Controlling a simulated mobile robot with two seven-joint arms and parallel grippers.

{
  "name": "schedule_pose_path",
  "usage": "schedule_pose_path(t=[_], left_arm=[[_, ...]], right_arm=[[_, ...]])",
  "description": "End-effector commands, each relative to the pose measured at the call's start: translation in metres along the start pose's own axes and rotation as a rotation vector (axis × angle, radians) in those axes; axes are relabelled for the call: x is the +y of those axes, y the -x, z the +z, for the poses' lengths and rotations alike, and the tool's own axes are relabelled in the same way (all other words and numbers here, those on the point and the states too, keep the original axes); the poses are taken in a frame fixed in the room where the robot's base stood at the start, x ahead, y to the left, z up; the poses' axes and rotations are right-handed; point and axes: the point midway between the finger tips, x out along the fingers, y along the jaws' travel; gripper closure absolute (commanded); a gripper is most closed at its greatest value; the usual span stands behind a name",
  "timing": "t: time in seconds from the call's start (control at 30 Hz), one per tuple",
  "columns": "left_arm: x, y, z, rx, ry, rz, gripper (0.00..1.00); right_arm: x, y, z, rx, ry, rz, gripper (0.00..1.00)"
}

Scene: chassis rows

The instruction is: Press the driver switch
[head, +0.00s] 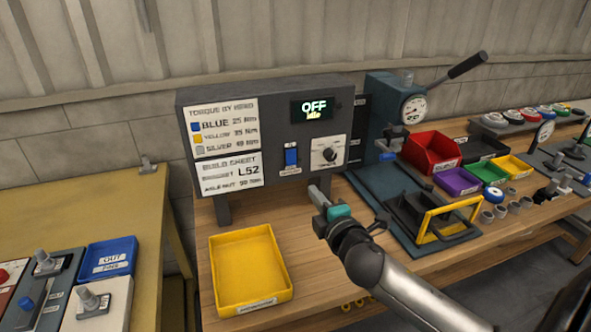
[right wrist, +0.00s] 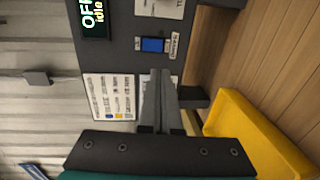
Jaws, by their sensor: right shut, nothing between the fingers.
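The box's display (head: 314,110) reads "OFF" and "Idle". In the right wrist view the blue switch (right wrist: 153,45) lies just beyond the fingertips, with the display (right wrist: 93,17) at upper left. My right gripper (head: 317,192) is shut and empty, in front of the box and below the switch in the head view. It also shows in the right wrist view (right wrist: 158,75), pointing at the panel. Contact with the switch is not visible. My left gripper is not in view.
A torque knob (head: 329,154) sits right of the switch. An empty yellow tray (head: 250,268) stands on the wooden bench in front of the box. A press with a gauge (head: 412,108) and several coloured bins, including a red one (head: 432,151), stand to the right.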

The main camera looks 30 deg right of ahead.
Motion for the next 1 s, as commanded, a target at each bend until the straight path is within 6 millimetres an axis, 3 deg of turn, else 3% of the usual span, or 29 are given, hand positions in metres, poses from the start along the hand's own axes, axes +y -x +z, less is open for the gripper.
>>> schedule_pose_path(t=[0.27, 1.0], left_arm=[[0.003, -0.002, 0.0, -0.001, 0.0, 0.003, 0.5], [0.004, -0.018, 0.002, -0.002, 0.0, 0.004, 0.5]], right_arm=[[0.0, -0.018, 0.0, -0.001, -0.002, 0.0, 1.0], [-0.001, -0.117, 0.0, -0.002, -0.004, -0.001, 1.0]])
